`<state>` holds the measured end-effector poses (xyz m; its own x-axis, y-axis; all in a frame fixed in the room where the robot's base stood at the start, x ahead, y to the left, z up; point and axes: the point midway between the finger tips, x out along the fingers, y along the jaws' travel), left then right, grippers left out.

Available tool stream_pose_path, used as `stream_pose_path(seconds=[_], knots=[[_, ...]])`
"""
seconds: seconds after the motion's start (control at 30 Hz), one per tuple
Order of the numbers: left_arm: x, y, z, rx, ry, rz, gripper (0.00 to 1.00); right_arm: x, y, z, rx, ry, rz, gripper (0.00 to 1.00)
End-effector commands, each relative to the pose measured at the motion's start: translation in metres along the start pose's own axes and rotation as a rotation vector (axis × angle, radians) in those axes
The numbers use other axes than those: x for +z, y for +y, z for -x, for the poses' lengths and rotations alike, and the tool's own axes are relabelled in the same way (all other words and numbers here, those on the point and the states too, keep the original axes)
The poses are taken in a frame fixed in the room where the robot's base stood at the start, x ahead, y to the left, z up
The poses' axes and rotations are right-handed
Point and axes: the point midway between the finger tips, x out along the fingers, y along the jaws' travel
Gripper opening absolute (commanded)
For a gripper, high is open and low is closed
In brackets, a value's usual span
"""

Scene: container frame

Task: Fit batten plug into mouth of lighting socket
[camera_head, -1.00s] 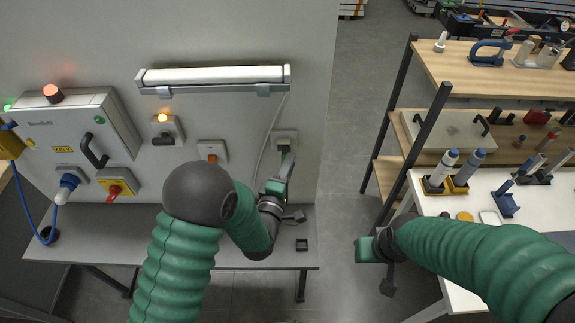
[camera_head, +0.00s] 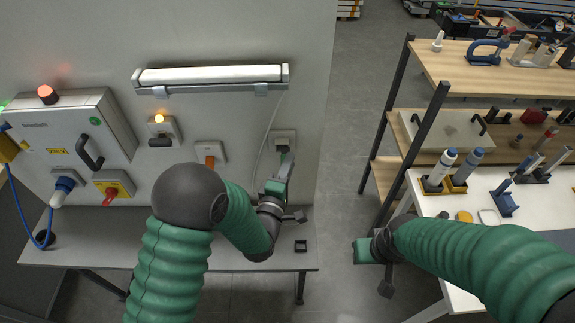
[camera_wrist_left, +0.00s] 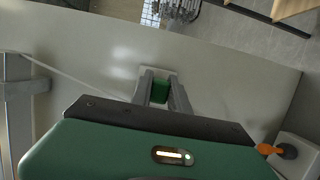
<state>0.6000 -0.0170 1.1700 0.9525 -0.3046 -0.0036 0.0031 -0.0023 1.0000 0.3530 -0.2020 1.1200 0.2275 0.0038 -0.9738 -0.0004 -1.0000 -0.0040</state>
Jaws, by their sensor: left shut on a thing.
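The batten light (camera_head: 210,75) is a white tube fixture on the wall panel, and a pale cable hangs from its right end. The lighting socket (camera_head: 284,138) is a light plate on the wall at the lower right of the batten. My left gripper (camera_head: 284,158) is right in front of the socket. In the left wrist view its two fingers (camera_wrist_left: 162,92) are shut on a small green and dark piece, the batten plug (camera_wrist_left: 160,91), with the socket plate (camera_wrist_left: 156,72) just behind it. I cannot tell how deep the plug sits. My right gripper (camera_head: 374,250) hangs near the white table; its jaws are unclear.
An orange switch (camera_head: 210,160) and a socket with an orange lamp (camera_head: 160,130) are to the left. A white table (camera_head: 470,180) with tools stands right.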

Motion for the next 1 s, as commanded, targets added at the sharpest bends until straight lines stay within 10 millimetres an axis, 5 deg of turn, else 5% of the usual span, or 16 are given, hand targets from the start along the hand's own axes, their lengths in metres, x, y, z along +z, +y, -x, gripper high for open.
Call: stream_pose_path(seconds=[1.0], knots=[[-0.0087, 0.0001, -0.0004, 0.001, 0.001, 0.000, 0.00, 0.0014, -0.0001, -0.0061, 0.000, 0.000, 0.000, 0.36]])
